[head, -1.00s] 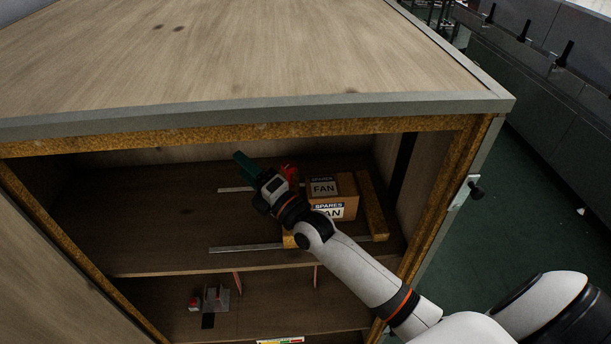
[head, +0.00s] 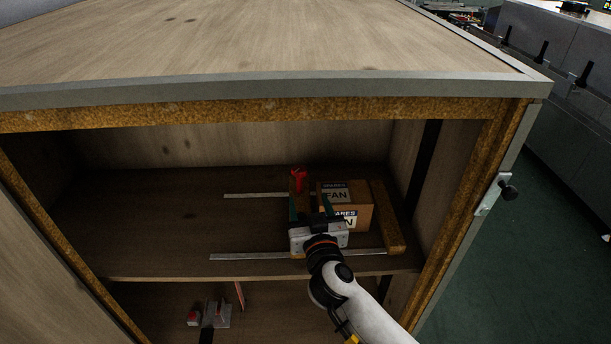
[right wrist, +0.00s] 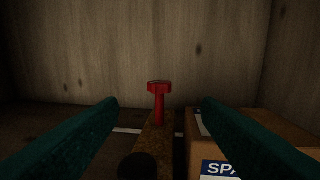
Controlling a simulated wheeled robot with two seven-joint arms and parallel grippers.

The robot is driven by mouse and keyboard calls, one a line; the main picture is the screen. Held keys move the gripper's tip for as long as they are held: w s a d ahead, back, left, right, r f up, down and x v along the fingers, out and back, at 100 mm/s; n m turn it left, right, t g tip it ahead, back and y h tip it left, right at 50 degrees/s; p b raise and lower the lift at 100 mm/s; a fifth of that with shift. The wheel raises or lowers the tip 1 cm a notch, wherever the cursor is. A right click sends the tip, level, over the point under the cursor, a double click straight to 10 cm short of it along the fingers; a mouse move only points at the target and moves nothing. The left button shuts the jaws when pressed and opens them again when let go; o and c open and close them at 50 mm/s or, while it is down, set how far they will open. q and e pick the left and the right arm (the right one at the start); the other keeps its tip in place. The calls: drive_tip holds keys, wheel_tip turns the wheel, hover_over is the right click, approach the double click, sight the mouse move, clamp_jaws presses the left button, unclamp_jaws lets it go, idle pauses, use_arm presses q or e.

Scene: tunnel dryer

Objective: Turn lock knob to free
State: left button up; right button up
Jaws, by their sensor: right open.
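A red T-shaped knob (head: 298,178) stands upright on a wooden bar on the cabinet's upper shelf, left of a cardboard box. In the right wrist view the red knob (right wrist: 159,101) stands ahead, between the finger lines, on the wooden bar (right wrist: 155,137). My right gripper (head: 310,206) is open with green fingers pointing into the cabinet. It is in front of the knob, and I see no contact. A round black part (right wrist: 138,166) sits on the bar's near end. My left gripper is not in view.
The spares box (head: 358,207) sits close right of my right gripper, with a wooden bar (head: 385,215) beyond it. Two metal rails (head: 240,257) lie along the shelf. The shelf's left part is clear. The cabinet top edge (head: 250,93) hangs above my arm.

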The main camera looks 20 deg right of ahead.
sight(301, 174)
drive_tip(key=w, duration=0.3)
drive_tip(key=w+d, duration=0.1)
drive_tip(key=w, duration=0.7)
drive_tip(key=shift+w+d, duration=0.2)
drive_tip(key=shift+d, duration=0.1)
